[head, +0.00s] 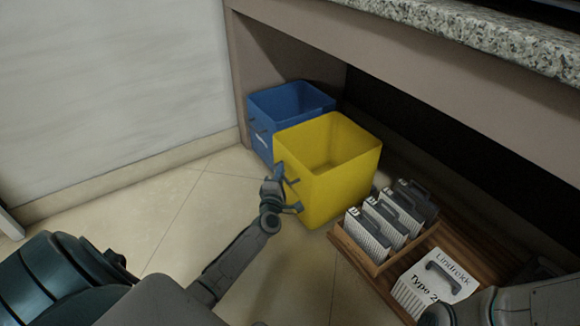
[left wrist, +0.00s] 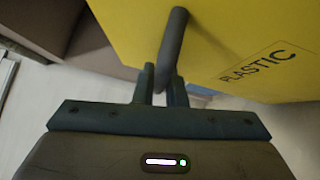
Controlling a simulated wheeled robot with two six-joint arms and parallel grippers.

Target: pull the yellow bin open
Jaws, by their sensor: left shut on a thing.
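The yellow bin (head: 345,194) is open at the top and looks empty in the head view. It stands on the tiled floor at the edge of the space under the counter. In the left wrist view its yellow front (left wrist: 235,40) bears the word "PLASTIC" and a dark bar handle (left wrist: 172,48). My left gripper (head: 284,190) is at this front face, and in the left wrist view its two fingers (left wrist: 160,84) are shut on the handle. My right gripper is not in view; only part of that arm shows at the lower right.
A blue bin (head: 262,140) stands behind and left of the yellow one, under the counter (head: 480,35). To the right, a wooden tray (head: 372,268) holds several grey-handled items (head: 385,222) and a printed card (head: 435,283). The floor at left (head: 180,205) is clear.

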